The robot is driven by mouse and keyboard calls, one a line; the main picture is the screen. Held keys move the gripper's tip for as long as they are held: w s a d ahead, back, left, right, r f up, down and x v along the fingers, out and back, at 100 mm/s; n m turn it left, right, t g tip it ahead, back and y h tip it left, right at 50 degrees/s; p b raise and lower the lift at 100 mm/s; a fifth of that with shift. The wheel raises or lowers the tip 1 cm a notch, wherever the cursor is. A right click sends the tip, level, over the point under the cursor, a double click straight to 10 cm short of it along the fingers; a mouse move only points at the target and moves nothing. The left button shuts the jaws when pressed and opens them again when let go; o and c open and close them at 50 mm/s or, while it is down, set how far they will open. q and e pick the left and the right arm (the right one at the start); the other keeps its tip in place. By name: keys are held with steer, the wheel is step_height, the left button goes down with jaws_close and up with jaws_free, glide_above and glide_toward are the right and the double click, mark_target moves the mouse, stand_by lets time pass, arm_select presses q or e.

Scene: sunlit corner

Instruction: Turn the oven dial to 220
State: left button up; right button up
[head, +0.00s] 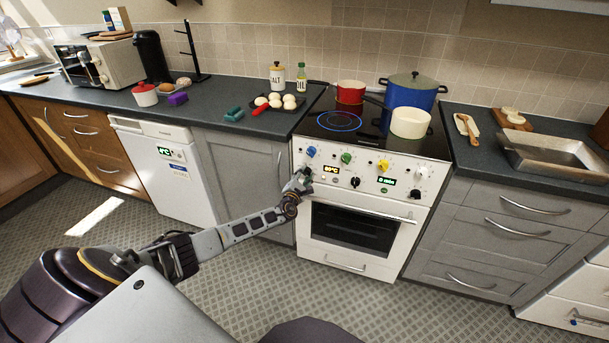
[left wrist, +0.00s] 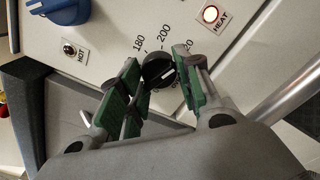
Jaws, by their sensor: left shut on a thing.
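The white oven (head: 312,228) stands below a black hob in the middle of the head view. My left gripper (head: 300,183) is at the left end of its control panel and covers the oven dial there. In the left wrist view, the black oven dial (left wrist: 158,70) sits between the green-padded fingers of my left gripper (left wrist: 158,84), which is shut on it. Marks 180 and 200 show beside the dial, and another mark is partly hidden by the right finger. The dial's pointer direction is hard to tell. My right gripper is not in view.
The red HEAT lamp (left wrist: 210,14) is lit, and a blue knob (left wrist: 58,10) is near the dial. The oven door handle (head: 362,212) runs just below. Pots stand on the hob (head: 341,122).

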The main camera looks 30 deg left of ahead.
mark_target(305, 173)
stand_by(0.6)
arm_select(q)
steer(key=o, duration=1)
steer(key=shift+v, duration=5.95)
steer(key=shift+s+a+f, duration=0.1)
